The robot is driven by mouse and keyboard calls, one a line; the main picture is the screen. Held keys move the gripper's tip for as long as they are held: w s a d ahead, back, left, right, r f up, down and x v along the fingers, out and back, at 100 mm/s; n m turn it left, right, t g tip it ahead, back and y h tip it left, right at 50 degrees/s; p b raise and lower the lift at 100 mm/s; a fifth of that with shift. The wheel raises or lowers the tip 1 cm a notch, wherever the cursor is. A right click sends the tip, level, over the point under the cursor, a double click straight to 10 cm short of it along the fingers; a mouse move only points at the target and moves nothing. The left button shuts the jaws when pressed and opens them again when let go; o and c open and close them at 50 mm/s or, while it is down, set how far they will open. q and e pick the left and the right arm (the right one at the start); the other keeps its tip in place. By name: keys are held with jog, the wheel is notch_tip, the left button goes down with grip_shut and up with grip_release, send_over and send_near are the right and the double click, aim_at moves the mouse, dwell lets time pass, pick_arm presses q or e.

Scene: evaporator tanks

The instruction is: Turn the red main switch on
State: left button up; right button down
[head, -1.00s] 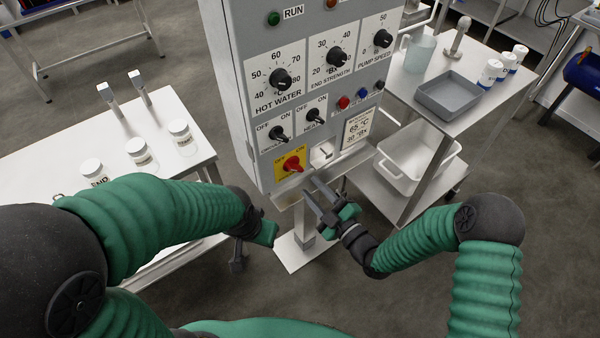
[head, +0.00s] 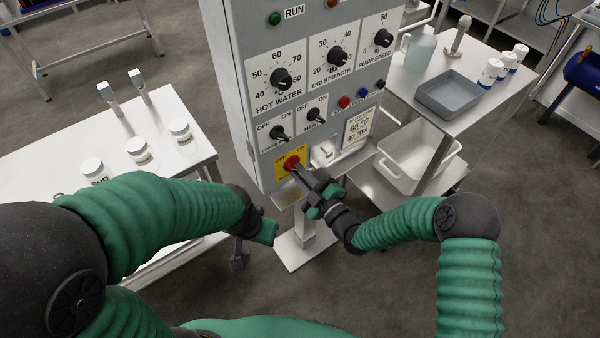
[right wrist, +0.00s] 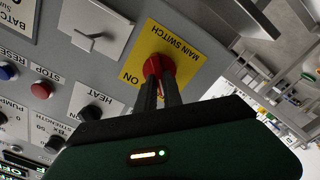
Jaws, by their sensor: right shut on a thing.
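The red main switch (head: 291,161) sits on a yellow plate (head: 279,173) low on the front of the grey control panel. In the right wrist view the red knob (right wrist: 160,66) shows at the fingertips, with the words MAIN SWITCH and ON on the plate. My right gripper (head: 298,171) is shut on the knob, and its fingers hide part of it, so I cannot tell which way it points. My left gripper (head: 264,233) is in front of the panel's lower left, apart from it; its fingers do not show clearly.
Above the switch are the HEAT knob (head: 316,115), another OFF/ON knob (head: 277,132) and larger dials. A small metal latch (head: 325,153) is right of the switch. A table (head: 200,150) with jars stands left; a cart (head: 480,110) with a grey tray stands right.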

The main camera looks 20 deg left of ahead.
jog(key=shift+f, duration=0.1)
dwell(0.3)
jog(key=shift+w+d+m+b, duration=0.1)
jog(key=shift+m+b, duration=0.55)
jog(key=shift+m, duration=2.35)
jog(key=shift+w+d+m+b, duration=0.15)
jog(key=shift+m+b, duration=0.55)
jog(key=shift+m, duration=2.3)
jog(key=shift+w+d+m+b, duration=0.1)
jog(key=shift+m+b, duration=0.55)
jog(key=shift+m, duration=2.35)
jog(key=c, duration=1.5)
grip_release()
jog(key=shift+w, duration=0.1)
